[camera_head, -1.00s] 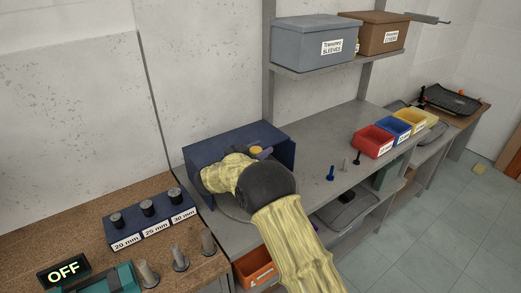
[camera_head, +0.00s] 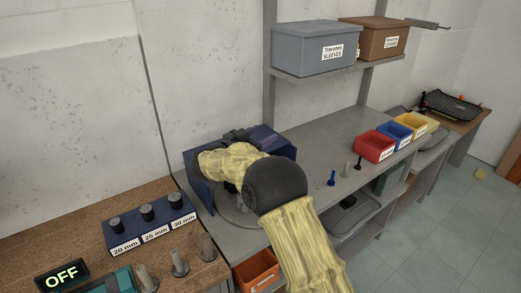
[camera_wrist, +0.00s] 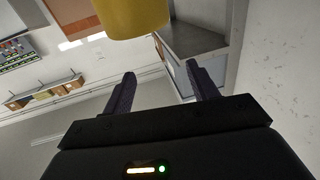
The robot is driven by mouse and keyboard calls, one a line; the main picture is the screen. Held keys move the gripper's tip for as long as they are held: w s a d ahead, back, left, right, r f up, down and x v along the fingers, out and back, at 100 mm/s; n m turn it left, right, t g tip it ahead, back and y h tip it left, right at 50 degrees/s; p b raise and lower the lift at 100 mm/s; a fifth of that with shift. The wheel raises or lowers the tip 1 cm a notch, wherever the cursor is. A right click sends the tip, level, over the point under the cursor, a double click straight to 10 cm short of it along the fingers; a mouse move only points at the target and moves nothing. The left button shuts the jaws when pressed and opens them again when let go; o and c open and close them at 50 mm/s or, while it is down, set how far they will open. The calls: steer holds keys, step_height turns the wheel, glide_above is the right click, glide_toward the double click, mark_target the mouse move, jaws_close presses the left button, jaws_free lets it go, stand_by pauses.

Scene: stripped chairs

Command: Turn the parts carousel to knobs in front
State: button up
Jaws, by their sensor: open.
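The parts carousel shows as a grey round turntable (camera_head: 232,217) in front of a blue box-like housing (camera_head: 200,190) on the grey bench. My yellow-sleeved arm and its dark joint cover most of it. I cannot tell which parts face the front. The dark body of my gripper (camera_head: 237,135) shows above the sleeve at the housing's top edge; its fingers are not clear there. In the wrist view my gripper (camera_wrist: 161,90) is open, with nothing between the fingers. A yellow rounded thing (camera_wrist: 130,14) shows at the top there, beyond the fingers; I cannot tell what it is.
Red (camera_head: 375,146), blue (camera_head: 396,131) and yellow (camera_head: 418,123) bins stand right on the bench. A blue peg (camera_head: 331,178) and others stand nearer. A shelf (camera_head: 340,66) with grey and brown boxes hangs above. A brown bench (camera_head: 180,235) with posts is at left.

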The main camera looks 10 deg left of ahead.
steer(key=shift+r, duration=1.55)
